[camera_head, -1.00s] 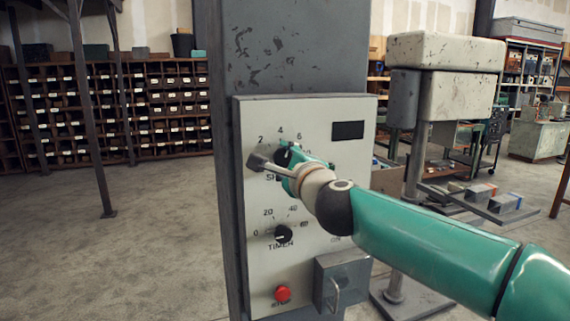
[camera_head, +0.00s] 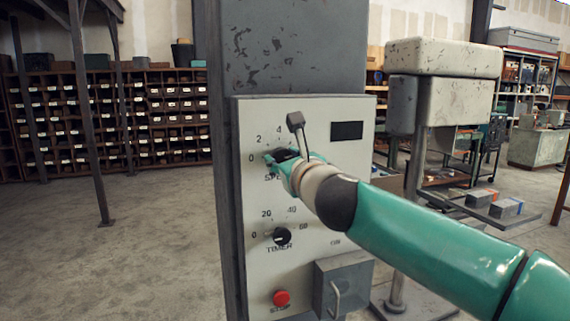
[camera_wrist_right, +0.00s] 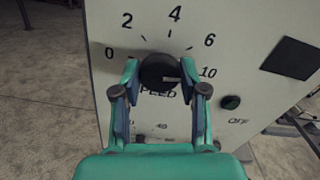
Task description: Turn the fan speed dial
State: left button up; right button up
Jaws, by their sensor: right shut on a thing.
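The fan speed dial (camera_wrist_right: 158,69) is a round black knob on a pale control panel, ringed by numbers from 0 to 10 with a SPEED label below. In the head view the dial (camera_head: 286,154) is partly covered by my right gripper (camera_head: 283,163). In the right wrist view, my right gripper (camera_wrist_right: 159,74) has one finger on each side of the dial and is shut on it. A light mark shows at the dial's lower right, toward the 10 side. My left gripper is not in view.
Below are a timer dial (camera_head: 281,237), a red stop button (camera_head: 282,298) and a grey box with a handle (camera_head: 342,288). A dark display (camera_head: 347,131) is at upper right. A dark round control (camera_wrist_right: 230,102) sits beside the OFF label. A drill-like machine (camera_head: 444,57) stands right.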

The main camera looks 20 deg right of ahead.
jog(key=m, duration=0.3)
jog(key=shift+f+b, duration=0.3)
jog(key=shift+r, duration=0.2)
jog(key=o, duration=1.1)
jog(key=shift+o, duration=0.2)
jog(key=s, duration=1.2)
jog(key=shift+d, duration=0.2)
